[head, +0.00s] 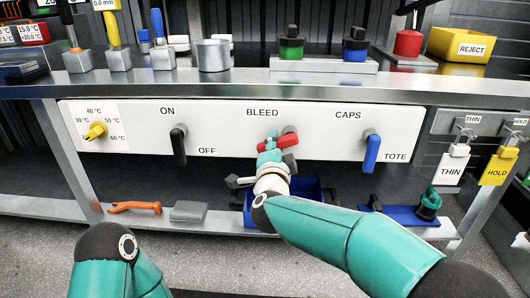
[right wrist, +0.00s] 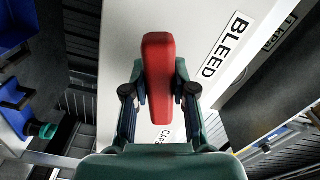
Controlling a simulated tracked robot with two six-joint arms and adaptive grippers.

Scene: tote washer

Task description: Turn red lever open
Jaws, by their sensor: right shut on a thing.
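The red lever (head: 289,141) is on the white panel, below the BLEED label. In the head view it is partly hidden by my right gripper (head: 271,153), and its visible part lies at a slant, so its exact angle is hard to tell. In the right wrist view the red lever (right wrist: 158,72) stands between the two fingers of my right gripper (right wrist: 159,92). The gripper is shut on it, with one finger on each side. My left arm shows at the lower left of the head view, but its gripper is out of view.
On the same panel (head: 228,143) are a yellow knob (head: 96,131), a black ON/OFF lever (head: 179,145) and a blue CAPS/TOTE lever (head: 371,152). A shelf below holds an orange tool (head: 135,208) and a blue bin (head: 311,190). Padlocks hang at the right.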

